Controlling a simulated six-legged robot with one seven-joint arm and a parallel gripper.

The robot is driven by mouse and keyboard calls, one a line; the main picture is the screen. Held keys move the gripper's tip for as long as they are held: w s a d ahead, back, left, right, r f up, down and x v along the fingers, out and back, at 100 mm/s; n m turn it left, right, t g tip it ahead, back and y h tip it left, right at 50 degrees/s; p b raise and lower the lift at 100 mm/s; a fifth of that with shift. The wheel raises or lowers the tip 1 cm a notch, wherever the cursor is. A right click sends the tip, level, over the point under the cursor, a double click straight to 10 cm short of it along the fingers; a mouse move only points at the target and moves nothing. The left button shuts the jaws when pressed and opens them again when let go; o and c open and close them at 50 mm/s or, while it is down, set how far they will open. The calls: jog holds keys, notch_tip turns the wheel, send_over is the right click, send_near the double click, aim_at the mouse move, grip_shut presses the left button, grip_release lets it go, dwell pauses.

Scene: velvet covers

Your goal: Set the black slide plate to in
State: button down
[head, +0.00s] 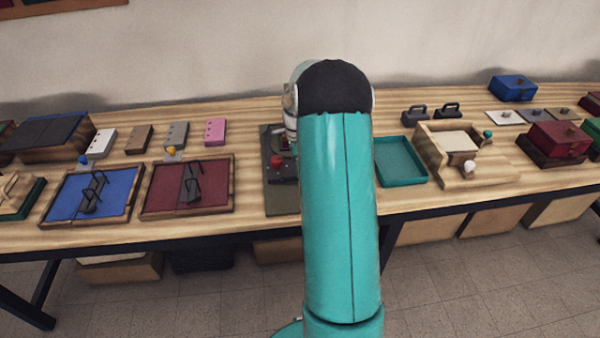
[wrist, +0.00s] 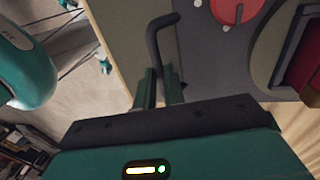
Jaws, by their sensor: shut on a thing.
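The green-grey board (head: 280,200) lies on the table, partly hidden behind my arm. A dark plate (head: 283,174) and a red knob (head: 277,160) show on it. In the wrist view, a grey flat surface (wrist: 213,65) carries a red disc (wrist: 236,8). A black bent handle (wrist: 154,38) stands beside it. My gripper (wrist: 160,82) is shut on this handle, with one finger on each side. I cannot tell how far in or out the slide plate is. My gripper is hidden behind my arm in the head view.
A blue panel tray (head: 67,200) and a dark red one (head: 212,197) lie to the left. A teal tray (head: 401,160) and a wooden box with knobs (head: 440,165) stand to the right. In the wrist view, a round rim with a dark red part (wrist: 300,60) lies close on the right.

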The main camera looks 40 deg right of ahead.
jog(key=c, duration=1.5)
grip_release()
jog(key=shift+r, duration=0.1)
jog(key=v, duration=1.3)
jog(key=shift+r, duration=0.35)
jog(key=shift+a, duration=0.1)
